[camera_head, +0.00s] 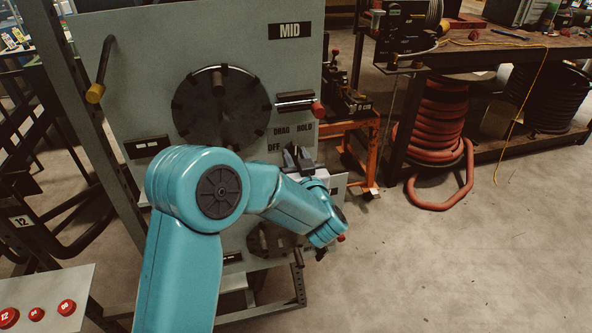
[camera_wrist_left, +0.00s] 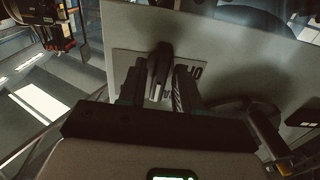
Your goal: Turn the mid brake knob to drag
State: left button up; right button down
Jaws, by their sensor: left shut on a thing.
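The grey panel (camera_head: 120,45) carries a MID sign (camera_head: 290,31) above a large dark disc (camera_head: 222,105). Below and right of the disc are the labels DRAG (camera_head: 281,130), HOLD (camera_head: 304,127) and OFF (camera_head: 273,148). My left gripper (camera_head: 296,158) is at the panel just under these labels. In the left wrist view, my left gripper (camera_wrist_left: 158,88) is shut on the dark mid brake knob (camera_wrist_left: 160,60), with a finger on each side. The fingers and my arm hide much of the knob. I cannot tell which label it points at. My right gripper is not in view.
A red-ended handle (camera_head: 318,109) sticks out right of the disc. A yellow-ended crank (camera_head: 95,92) is at upper left. A lower disc (camera_head: 270,240) is partly behind my arm. An orange cart (camera_head: 366,150) stands right; the floor (camera_head: 450,260) at lower right is clear.

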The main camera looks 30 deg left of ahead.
pick_arm(q)
jog(key=n+b, duration=0.1)
jog(key=b, duration=0.1)
jog(key=n+b, duration=0.2)
jog(key=shift+f, duration=0.35)
jog(key=shift+r+n+b, duration=0.25)
jog(key=shift+n+b, duration=1.2)
jog(key=shift+n, duration=0.15)
jog(key=o, duration=0.7)
jog(key=shift+r, duration=0.1)
jog(key=v, duration=1.6)
jog(key=shift+s+d, duration=0.15)
jog(key=shift+s, duration=0.05)
